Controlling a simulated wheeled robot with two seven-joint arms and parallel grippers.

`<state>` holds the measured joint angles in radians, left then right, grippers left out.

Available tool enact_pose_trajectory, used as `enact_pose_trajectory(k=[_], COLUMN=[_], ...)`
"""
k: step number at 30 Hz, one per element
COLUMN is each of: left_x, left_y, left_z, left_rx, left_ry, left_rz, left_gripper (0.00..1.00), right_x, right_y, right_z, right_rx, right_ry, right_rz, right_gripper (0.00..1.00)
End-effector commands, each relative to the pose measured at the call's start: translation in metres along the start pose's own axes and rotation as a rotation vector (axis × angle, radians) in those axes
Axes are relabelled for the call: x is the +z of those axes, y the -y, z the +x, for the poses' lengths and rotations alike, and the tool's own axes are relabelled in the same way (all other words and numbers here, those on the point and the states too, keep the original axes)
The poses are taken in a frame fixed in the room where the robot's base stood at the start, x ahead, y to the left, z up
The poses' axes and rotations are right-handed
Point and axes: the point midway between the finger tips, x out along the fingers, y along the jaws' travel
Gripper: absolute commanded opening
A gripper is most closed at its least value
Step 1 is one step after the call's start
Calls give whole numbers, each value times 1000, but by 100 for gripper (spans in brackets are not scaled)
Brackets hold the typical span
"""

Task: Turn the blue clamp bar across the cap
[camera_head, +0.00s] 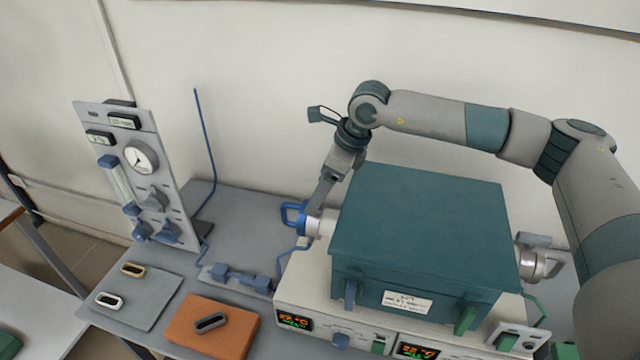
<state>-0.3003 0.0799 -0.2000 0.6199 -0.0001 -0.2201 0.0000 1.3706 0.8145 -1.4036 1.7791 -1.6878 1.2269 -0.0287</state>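The blue clamp bar (292,214) shows as a blue loop-shaped piece on the left side of the teal furnace (420,220). Next to it is a pale round cap (322,225) with a blue band, at the end of a short side port. My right arm reaches in from the right over the furnace top. My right gripper (314,206) points down at the clamp bar and cap, touching or very close to them. Its fingertips are small and partly merge with the blue parts, so its opening and any grip cannot be told. My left gripper is out of view.
A grey gas panel (138,172) with a gauge stands at the left. A blue valve fitting (237,279) lies in front of the cap. An orange block (212,328) and a grey mat (137,297) hold oval rings. A metal port (541,262) sticks out at the furnace's right.

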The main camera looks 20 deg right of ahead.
Motion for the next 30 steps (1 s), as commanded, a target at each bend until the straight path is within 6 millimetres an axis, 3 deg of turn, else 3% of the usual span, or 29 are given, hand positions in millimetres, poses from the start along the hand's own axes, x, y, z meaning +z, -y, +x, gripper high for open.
enact_pose_trajectory(k=[11,17,30], left_x=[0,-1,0], left_y=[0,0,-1], left_z=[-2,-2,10], left_rx=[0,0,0], left_ry=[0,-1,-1], left_rz=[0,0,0], left_gripper=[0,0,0], right_x=[0,0,-1], right_y=[0,0,1], right_z=[5,5,7], right_rx=[-1,-1,18], right_ry=[1,1,1], right_rz=[-1,0,-45], right_gripper=[75,34,34])
